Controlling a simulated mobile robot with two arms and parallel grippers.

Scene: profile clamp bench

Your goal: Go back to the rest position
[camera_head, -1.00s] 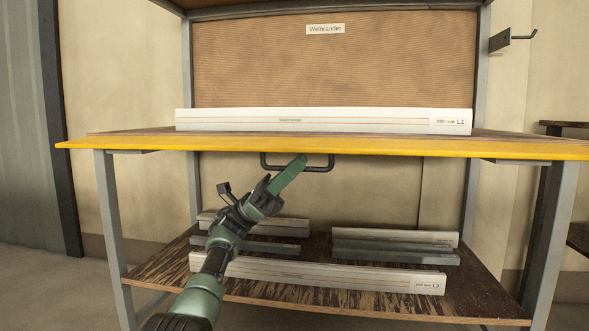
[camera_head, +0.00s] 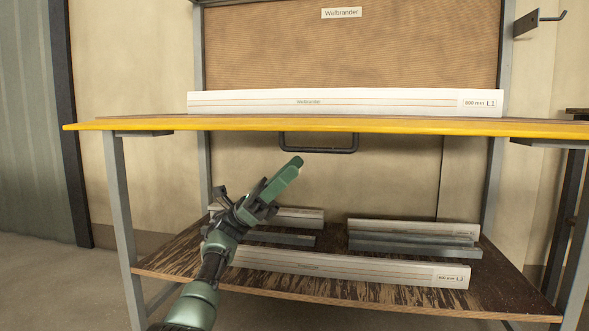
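My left gripper (camera_head: 283,178) is in the middle of the view, its arm coming up from the lower left. Its green fingers point up and right, below the dark handle (camera_head: 318,150) under the bench top. My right gripper is not in view. A long white profile labelled L1 (camera_head: 400,101) lies on the yellow-edged bench top (camera_head: 420,126).
The lower shelf (camera_head: 400,300) holds a long white profile labelled L3 (camera_head: 350,267) and several shorter white and grey profiles (camera_head: 410,240). My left arm hides part of them. Grey bench legs (camera_head: 119,200) stand at both sides. A hook (camera_head: 540,20) sticks out upper right.

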